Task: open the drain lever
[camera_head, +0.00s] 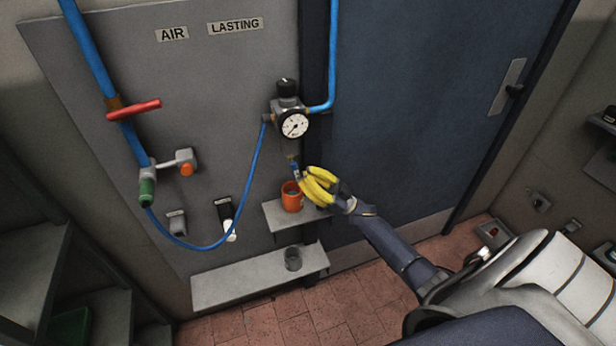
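The air regulator with a round white gauge (293,125) and a black top knob hangs on the grey panel. Below it hangs a small drain fitting with a blue lever (295,168); it is small and partly covered by my fingertips, so its exact angle is hard to tell. My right gripper (306,181), with yellow fingers, comes from the lower right and has its tips at the lever's right side. I cannot tell whether the fingers touch or grip it. My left gripper is not in view.
An orange cup (291,197) stands on a small shelf (281,219) just below the fingertips. A grey cup (293,259) stands on the lower ledge (240,281). A blue hose (254,180) loops to the left, near a red-handled valve (134,109). A blue door (420,110) is at right.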

